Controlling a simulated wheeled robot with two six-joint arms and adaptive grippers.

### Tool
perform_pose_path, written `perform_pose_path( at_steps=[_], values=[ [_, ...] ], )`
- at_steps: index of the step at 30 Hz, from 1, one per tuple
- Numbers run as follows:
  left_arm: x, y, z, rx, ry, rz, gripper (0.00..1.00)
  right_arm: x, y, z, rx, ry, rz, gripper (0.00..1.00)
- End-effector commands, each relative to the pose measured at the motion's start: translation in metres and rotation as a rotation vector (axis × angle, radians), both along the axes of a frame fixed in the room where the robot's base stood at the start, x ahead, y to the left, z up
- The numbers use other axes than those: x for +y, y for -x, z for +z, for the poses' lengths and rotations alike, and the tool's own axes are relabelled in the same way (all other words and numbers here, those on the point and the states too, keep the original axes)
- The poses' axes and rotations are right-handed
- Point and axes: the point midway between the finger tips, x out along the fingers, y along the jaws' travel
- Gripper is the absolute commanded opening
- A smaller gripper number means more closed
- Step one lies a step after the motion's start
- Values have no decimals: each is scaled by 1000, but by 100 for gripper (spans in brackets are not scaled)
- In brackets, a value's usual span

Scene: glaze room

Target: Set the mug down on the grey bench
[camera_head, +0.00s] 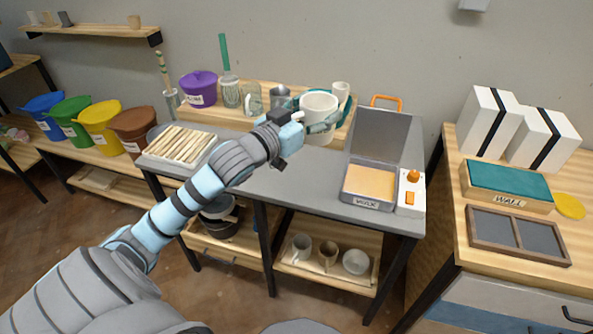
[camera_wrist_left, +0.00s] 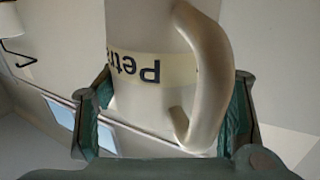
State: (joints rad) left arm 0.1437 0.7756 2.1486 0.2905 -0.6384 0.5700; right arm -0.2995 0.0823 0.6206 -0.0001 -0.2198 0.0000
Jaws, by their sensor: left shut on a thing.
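A white mug (camera_head: 318,104) is in my left gripper (camera_head: 322,122) over the back part of the grey bench (camera_head: 290,184). It looks upright, and I cannot tell whether its base touches the bench. In the left wrist view the mug (camera_wrist_left: 150,95) fills the middle, with a pale band lettered "Petr…", upside down in the picture, and its handle to the right. The green fingers of the gripper (camera_wrist_left: 168,112) close on it from both sides. My right gripper is out of view.
A wooden riser behind holds a purple pot (camera_head: 198,88), glass jars (camera_head: 230,92) and another white mug (camera_head: 341,90). A tray of sticks (camera_head: 180,143) lies left on the bench; an open grey-lidded box (camera_head: 370,184) stands right. The bench between them is clear.

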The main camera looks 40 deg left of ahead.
Motion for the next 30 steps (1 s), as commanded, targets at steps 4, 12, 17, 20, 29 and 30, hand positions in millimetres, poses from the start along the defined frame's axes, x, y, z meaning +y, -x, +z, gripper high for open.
perform_pose_path(
  at_steps=[4,12,17,20,29,30],
  values=[
    [61,-25,-9,1,6,176,20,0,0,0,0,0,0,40],
    [99,-29,-52,2,4,298,20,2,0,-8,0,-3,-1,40],
    [99,-28,-115,4,4,297,20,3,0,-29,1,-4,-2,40],
    [98,-28,-153,4,3,295,20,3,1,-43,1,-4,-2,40],
    [98,-28,-210,1,2,293,20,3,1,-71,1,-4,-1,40],
    [98,-28,-219,1,2,294,20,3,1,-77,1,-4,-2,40]
  ],
)
